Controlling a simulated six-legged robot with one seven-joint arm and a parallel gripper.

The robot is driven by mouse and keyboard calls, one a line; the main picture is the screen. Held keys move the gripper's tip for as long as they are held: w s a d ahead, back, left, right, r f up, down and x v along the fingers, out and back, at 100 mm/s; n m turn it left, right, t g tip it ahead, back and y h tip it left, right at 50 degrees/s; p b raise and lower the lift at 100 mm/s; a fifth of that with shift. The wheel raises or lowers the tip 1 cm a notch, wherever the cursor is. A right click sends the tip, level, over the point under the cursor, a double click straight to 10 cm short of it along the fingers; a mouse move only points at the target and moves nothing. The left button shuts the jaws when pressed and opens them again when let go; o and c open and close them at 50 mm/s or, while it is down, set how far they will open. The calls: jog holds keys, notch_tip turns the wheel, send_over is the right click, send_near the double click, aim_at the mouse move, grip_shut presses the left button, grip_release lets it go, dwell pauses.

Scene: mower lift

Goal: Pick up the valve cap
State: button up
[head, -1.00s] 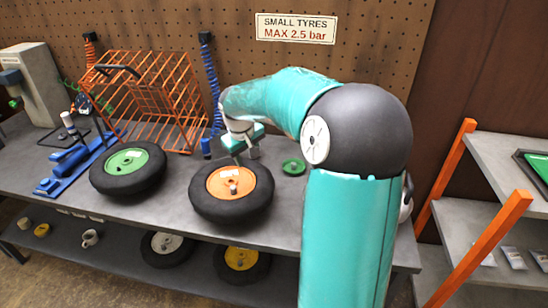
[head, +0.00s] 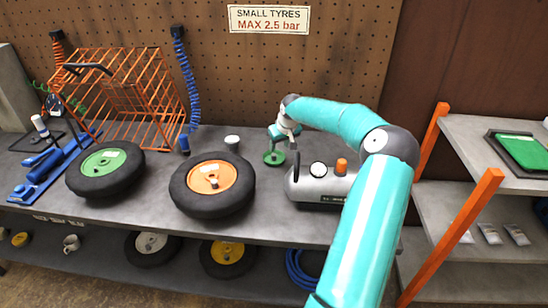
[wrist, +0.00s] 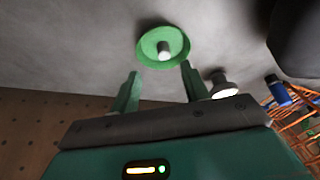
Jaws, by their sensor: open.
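The dish also shows in the head view (head: 273,159), right of the orange-hubbed wheel; the cap cannot be made out clearly there. My gripper (head: 283,134) is over the dish in the head view. In the wrist view my gripper (wrist: 158,78) is open and empty, its two green fingers spread, pointing toward the dish. The cap is apart from the fingers, roughly in line with the gap between them.
A grey compressor tank (head: 320,184) stands just right of the dish. A green-hubbed wheel (head: 73,181) and an orange wire cage (head: 130,55) are farther left. The pegboard wall rises behind.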

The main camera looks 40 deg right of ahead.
aim_at(274, 155)
jog(key=shift+w+a+x, duration=0.1)
jog(key=shift+a+x, duration=0.05)
jog(key=shift+x, duration=1.55)
jog(key=shift+w+a+x, duration=0.1)
jog(key=shift+x, duration=1.65)
grip_shut()
